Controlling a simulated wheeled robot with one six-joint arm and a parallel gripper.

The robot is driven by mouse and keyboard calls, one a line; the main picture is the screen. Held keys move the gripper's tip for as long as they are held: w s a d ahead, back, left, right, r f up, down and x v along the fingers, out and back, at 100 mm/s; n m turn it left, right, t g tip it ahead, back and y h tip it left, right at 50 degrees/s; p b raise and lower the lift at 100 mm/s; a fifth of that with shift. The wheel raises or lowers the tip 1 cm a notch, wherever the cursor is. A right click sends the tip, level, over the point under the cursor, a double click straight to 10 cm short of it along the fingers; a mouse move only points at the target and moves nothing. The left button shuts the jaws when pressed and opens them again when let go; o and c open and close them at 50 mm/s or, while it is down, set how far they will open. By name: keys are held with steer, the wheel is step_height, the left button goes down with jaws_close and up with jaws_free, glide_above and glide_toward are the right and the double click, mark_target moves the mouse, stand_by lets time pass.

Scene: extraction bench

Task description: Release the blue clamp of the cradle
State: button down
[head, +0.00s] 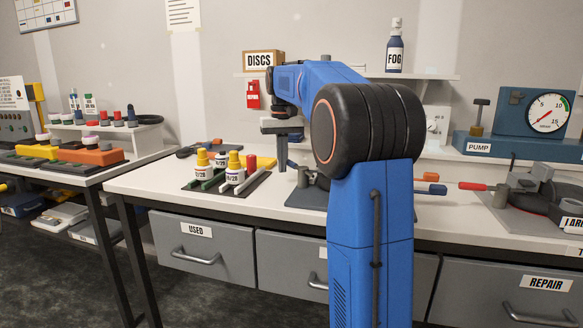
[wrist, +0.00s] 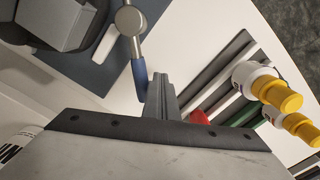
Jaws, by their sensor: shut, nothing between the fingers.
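In the wrist view, a clamp lever with a blue grip (wrist: 140,78) hangs from a round grey pivot. It belongs to the dark grey cradle (wrist: 60,22) on a blue-grey base at the upper left. My gripper (wrist: 159,80) is shut and empty, its fingers just beside the end of the blue grip; I cannot tell whether they touch it. In the head view, my gripper (head: 283,168) points down over the bench, between the bottles and the cradle base (head: 305,199). My arm hides most of the cradle there, and I cannot make out the blue grip.
Yellow-capped bottles (head: 203,160) stand in a rack left of my gripper, with a red cylinder (head: 251,163) close by. Blue and orange handles (head: 431,189) lie right of my arm. A pump unit (head: 515,125) stands further right. A shelf runs along the wall behind.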

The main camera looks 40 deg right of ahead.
steer(key=shift+s+d, duration=0.1)
steer(key=shift+d, duration=1.85)
steer(key=shift+s+d, duration=0.3)
steer(key=shift+d, duration=0.5)
steer(key=shift+r, duration=0.8)
step_height(320, 180, up, 6)
steer(key=shift+s+a+r, duration=0.2)
steer(key=shift+s+a, duration=0.15)
